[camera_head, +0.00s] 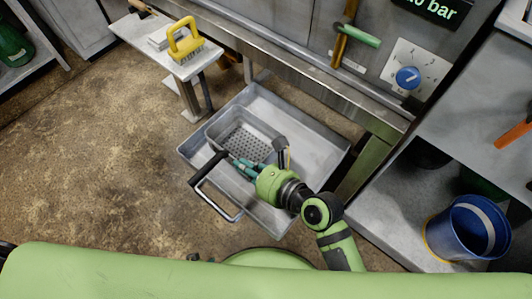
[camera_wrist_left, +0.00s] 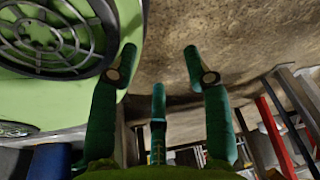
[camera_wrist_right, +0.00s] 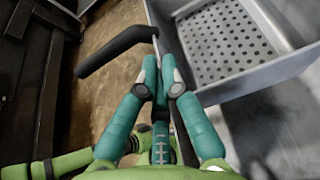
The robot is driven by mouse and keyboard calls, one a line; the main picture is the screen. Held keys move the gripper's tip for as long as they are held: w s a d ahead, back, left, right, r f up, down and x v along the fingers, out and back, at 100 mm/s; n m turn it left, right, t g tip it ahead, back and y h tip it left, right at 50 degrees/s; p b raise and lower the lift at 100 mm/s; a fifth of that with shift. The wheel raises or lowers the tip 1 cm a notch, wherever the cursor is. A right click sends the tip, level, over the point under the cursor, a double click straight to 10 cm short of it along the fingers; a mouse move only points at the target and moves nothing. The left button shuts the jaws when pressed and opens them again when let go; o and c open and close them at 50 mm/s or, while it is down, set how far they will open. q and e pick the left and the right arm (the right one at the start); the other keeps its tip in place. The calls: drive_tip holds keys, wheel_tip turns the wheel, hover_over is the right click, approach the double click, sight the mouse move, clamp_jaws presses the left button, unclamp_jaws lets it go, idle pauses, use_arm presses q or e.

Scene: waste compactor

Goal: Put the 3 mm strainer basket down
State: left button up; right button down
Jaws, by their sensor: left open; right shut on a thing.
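The strainer basket (camera_head: 240,139) is a grey metal box with a perforated floor and a black handle (camera_head: 208,169). In the head view it lies within the outline of the left part of a larger grey tray (camera_head: 322,147); I cannot tell whether it touches the tray floor. My right gripper (camera_head: 243,164) is shut on the basket's handle, beside its near wall. In the right wrist view, the fingers (camera_wrist_right: 160,77) close on the handle's thin stem, and the perforated basket floor (camera_wrist_right: 215,47) shows beyond. My left gripper (camera_wrist_left: 161,60) is open and empty, outside the head view.
A low bench (camera_head: 150,41) with a yellow-handled brush (camera_head: 186,42) stands at the back left. A shelf with a blue bucket (camera_head: 468,229) is at the right. A panel with a blue knob (camera_head: 408,77) rises behind the tray. The brown floor at left is clear.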

drive_tip(key=w+d+f+b, duration=0.2)
drive_tip(key=w+d+f, duration=0.1)
drive_tip(key=w+d+f+b, duration=0.2)
drive_tip(key=w+d+f, duration=0.1)
drive_tip(key=w+d, duration=0.1)
drive_tip(key=shift+w+f+b, duration=0.25)
drive_tip(key=shift+f+b, duration=0.05)
drive_tip(key=shift+f, duration=0.1)
drive_tip(key=shift+w+d+f, duration=0.2)
drive_tip(key=shift+w+d, duration=0.1)
drive_tip(key=shift+d, duration=0.05)
wheel_tip(320, 180, down, 3)
drive_tip(key=shift+b, duration=1)
use_arm(q)
drive_tip(key=w+d, duration=0.1)
drive_tip(key=w, duration=0.7)
drive_tip(key=shift+d+f+t, duration=0.3)
drive_tip(key=shift+d+f, duration=0.05)
drive_tip(key=shift+d, duration=0.05)
use_arm(e)
drive_tip(key=shift+f, duration=0.4)
drive_tip(key=shift+f, duration=0.1)
drive_tip(key=c, duration=1.6)
unclamp_jaws()
drive_tip(key=shift+f, duration=0.1)
drive_tip(key=shift+o, duration=1)
